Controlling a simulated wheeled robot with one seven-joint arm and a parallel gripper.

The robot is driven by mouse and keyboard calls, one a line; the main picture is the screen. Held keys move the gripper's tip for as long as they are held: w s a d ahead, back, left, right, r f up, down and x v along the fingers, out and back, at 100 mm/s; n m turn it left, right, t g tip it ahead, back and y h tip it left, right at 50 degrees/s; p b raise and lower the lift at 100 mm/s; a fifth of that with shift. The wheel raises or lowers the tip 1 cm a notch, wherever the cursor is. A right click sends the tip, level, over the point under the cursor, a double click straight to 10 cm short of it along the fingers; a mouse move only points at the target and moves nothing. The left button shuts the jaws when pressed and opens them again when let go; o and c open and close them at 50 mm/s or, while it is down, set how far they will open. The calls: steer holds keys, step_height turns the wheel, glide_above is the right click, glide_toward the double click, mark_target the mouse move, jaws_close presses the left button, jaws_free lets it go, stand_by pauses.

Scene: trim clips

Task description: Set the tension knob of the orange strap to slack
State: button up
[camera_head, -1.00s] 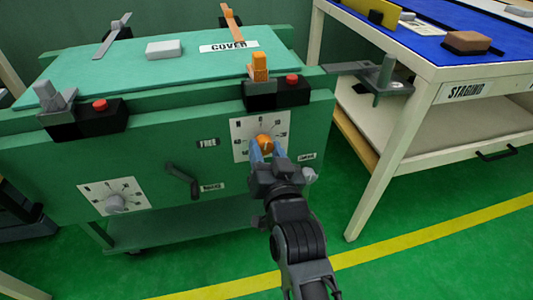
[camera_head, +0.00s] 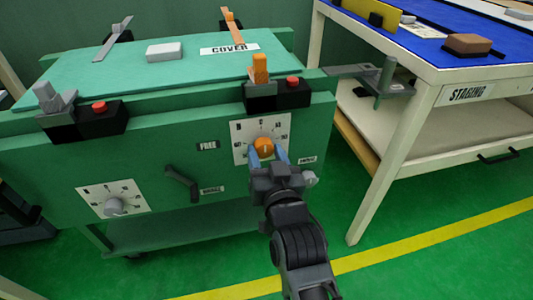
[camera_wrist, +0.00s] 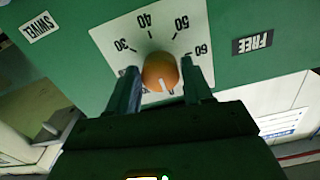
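The orange tension knob (camera_head: 264,146) sits on a white dial plate (camera_head: 240,129) on the green cart's front, below the orange strap's buckle (camera_head: 260,66). In the wrist view the knob (camera_wrist: 160,72) shows a short white mark toward the bottom of the picture; the dial's 30, 40, 50 and 60 appear upside down. My gripper (camera_head: 267,158) is open, its blue fingers on either side of the knob. In the wrist view the fingers (camera_wrist: 161,88) stand beside the knob with narrow gaps. The dial's slack end cannot be read clearly.
A grey knob (camera_head: 114,206) on another dial is at lower left. A dark crank handle (camera_head: 182,182) sticks out between the dials. Red buttons (camera_head: 292,85) sit above. A staging table (camera_head: 437,80) with a clamp stands at right.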

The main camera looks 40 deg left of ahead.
steer(key=o, duration=0.3)
steer(key=shift+r, duration=0.15)
steer(key=shift+s+d, duration=0.25)
steer(key=shift+d, duration=0.25)
steer(key=shift+v, duration=3.3)
steer(key=shift+s+a, duration=0.1)
steer(key=shift+s, duration=0.05)
